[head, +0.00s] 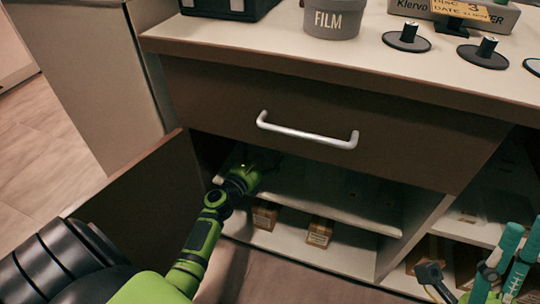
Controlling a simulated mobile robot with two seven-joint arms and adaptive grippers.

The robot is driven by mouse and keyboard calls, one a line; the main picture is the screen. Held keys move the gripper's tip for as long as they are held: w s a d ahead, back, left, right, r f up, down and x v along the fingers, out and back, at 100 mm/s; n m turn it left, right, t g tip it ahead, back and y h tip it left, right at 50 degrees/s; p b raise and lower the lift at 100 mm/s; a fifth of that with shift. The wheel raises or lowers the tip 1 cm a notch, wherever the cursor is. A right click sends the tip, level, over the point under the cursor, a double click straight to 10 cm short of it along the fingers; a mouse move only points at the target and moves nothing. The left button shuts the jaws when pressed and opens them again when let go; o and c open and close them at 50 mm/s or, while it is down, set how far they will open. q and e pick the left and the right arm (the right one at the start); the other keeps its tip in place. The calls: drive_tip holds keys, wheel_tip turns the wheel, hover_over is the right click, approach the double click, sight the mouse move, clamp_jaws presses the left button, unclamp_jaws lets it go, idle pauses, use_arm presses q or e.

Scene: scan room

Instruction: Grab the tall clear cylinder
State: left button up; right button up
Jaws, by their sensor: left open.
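I cannot clearly make out a tall clear cylinder; only faint, see-through shapes show in the shade on the upper shelf (330,205) of the open cabinet. My left gripper (257,168) is inside the cabinet, at the left end of that shelf, below the drawer. It is open, but its fingers are dark and hard to see against the shadow. I cannot tell whether anything is between them.
The open door (135,195) stands left of my left arm. A closed drawer with a silver handle (305,132) is above. Small brown boxes (265,214) (319,232) sit on the lower shelf. The countertop holds a grey FILM tub (333,20) and black spindles (407,39).

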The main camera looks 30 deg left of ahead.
use_arm(q)
drive_tip(key=shift+w, duration=0.45)
drive_tip(key=c, duration=1.6)
drive_tip(key=shift+r, duration=0.1)
drive_tip(key=shift+r, duration=0.1)
